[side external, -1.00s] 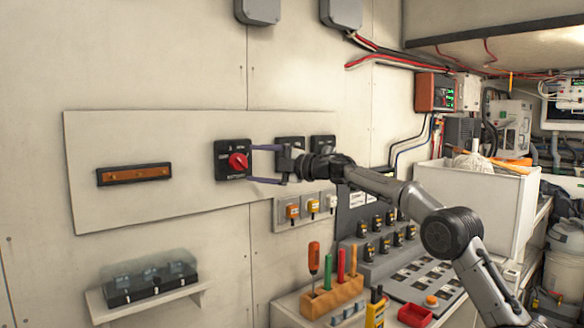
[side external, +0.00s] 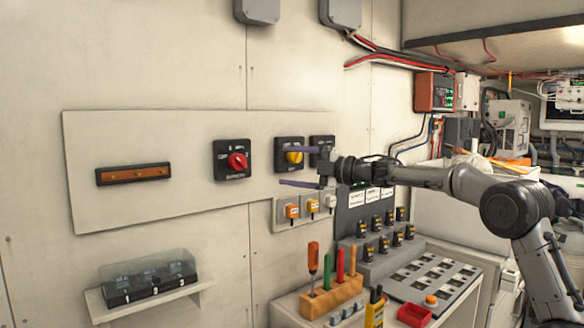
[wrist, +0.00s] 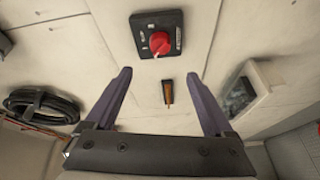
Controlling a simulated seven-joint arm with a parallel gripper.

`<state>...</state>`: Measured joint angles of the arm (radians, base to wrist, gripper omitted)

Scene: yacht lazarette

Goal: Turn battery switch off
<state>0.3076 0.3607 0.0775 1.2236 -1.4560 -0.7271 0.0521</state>
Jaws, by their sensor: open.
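The battery switch with a red knob (side external: 237,161) on a black square plate is mounted on the pale wall panel. It also shows at the top of the wrist view (wrist: 160,43), beyond my fingertips. Its labels are too small to read, so I cannot tell its setting. My gripper (side external: 283,166) is open and empty, with a clear gap to the right of the red knob in the side view. Its two purple fingers (wrist: 157,73) are spread wide and touch nothing in the wrist view.
A yellow-knob switch (side external: 294,157) and another black switch (side external: 322,150) sit right of the red one, close behind my fingers in the side view. Orange-handled breakers (side external: 292,211) are below. A copper bus bar (side external: 134,174) is left. A tool block (side external: 331,297) stands on the bench.

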